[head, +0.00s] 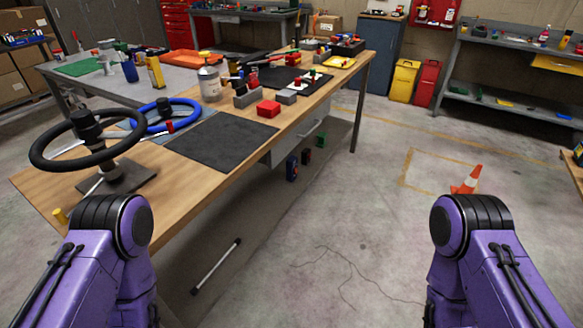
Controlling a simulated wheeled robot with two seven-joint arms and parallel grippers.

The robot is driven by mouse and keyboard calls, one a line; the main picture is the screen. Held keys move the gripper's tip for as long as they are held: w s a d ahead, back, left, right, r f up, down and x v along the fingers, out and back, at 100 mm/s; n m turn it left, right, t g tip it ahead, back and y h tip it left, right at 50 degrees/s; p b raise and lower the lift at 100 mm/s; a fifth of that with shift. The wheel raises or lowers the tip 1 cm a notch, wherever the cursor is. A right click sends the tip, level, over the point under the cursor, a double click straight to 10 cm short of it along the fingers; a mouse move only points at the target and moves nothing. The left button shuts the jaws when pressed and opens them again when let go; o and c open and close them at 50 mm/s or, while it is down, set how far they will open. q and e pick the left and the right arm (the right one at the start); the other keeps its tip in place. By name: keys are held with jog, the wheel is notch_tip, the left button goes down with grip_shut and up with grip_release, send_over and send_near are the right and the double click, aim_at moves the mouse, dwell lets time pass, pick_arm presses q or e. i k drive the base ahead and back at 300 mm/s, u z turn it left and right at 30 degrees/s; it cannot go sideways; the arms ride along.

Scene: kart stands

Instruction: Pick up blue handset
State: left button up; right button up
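A small dark blue upright item (291,168) stands low under the right side of the wooden workbench (190,210); it looks like the blue handset, but it is too small to be sure. A black item (306,156) and a green item (320,140) of similar shape stand in a row behind it. Only purple links and black joints of my two arms show, at the bottom left and bottom right. Neither gripper is in view, and both arms are well apart from the blue item.
The bench carries a black steering wheel (82,137), a blue wheel (160,118), a dark mat (205,140), a red block (268,109) and tools. A rod (216,266) lies beneath the bench. Open floor (345,225) lies right of it, with an orange cone (468,181).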

aim_at(292, 162)
jog(key=z, duration=0.45)
jog(key=i, duration=0.45)
jog(key=z, duration=0.85)
jog(key=i, duration=0.8)
jog(key=u, duration=0.45)
jog(key=i, duration=0.7)
jog(key=u, duration=0.6)
